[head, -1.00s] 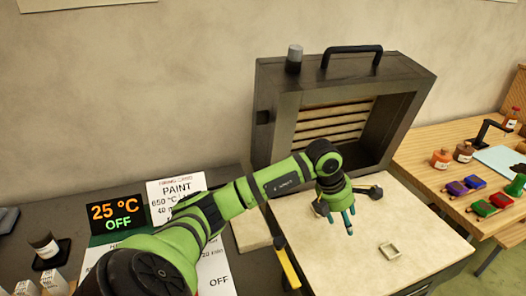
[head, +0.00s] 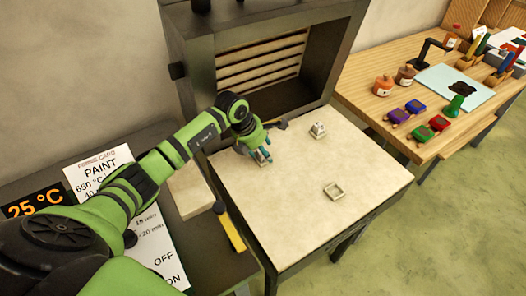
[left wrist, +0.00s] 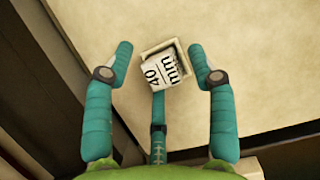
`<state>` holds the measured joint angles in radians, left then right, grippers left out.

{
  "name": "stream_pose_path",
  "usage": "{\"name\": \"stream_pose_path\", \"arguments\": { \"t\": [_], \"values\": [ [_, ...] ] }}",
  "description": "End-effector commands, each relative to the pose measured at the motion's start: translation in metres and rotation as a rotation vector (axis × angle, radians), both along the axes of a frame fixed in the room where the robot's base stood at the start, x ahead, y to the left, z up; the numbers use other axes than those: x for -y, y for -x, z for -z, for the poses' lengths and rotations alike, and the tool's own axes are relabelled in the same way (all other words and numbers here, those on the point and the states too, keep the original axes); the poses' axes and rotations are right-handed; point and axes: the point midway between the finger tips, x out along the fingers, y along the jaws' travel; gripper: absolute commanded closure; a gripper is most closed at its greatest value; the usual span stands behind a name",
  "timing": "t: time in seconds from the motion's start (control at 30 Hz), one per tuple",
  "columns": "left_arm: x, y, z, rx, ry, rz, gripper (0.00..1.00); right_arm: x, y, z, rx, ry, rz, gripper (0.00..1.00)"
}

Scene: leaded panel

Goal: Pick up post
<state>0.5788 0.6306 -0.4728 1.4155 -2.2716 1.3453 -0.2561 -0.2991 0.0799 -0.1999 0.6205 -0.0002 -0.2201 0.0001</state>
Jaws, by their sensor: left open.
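My left gripper (head: 258,157) is open, low over the pale board near its left side. In the left wrist view its teal fingers (left wrist: 160,85) are spread around a white post (left wrist: 164,70) marked "40 mm". The post stands in or against a small square pale frame (left wrist: 172,50); the fingers look apart from it. In the head view this post is mostly hidden by the fingers. A second small post-like piece (head: 318,130) stands on the board to the right, and an empty square frame (head: 334,190) lies nearer the front. My right gripper is not in view.
The pale board (head: 300,225) lies before the open dark kiln (head: 260,60). A yellow-handled tool (head: 230,232) is at its left edge. On the wooden table (head: 360,85) at right are several paint bottles. The board's front is clear.

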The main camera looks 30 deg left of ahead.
Motion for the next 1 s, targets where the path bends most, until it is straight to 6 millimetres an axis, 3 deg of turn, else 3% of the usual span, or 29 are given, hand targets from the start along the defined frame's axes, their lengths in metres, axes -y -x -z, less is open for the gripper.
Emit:
{"name": "stream_pose_path", "arguments": {
  "t": [0.23, 0.37, 0.4, 0.77, 1.0],
  "values": [
    [0.0, 0.0, 0.002, 0.001, -0.001, 0.001, 0.43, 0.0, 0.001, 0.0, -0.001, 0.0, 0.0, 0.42],
    [0.0, 0.0, 0.002, 0.001, -0.001, 0.001, 0.95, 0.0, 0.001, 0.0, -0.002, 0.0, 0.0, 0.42],
    [0.001, 0.0, 0.002, 0.0, 0.0, 0.001, 1.0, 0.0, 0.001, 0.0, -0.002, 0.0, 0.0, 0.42],
    [0.003, -0.001, 0.001, 0.002, 0.004, 0.005, 1.0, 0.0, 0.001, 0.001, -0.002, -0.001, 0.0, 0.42],
    [0.003, -0.002, -0.02, 0.008, 0.004, 0.008, 1.0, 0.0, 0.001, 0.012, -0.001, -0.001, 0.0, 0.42]
  ]
}}
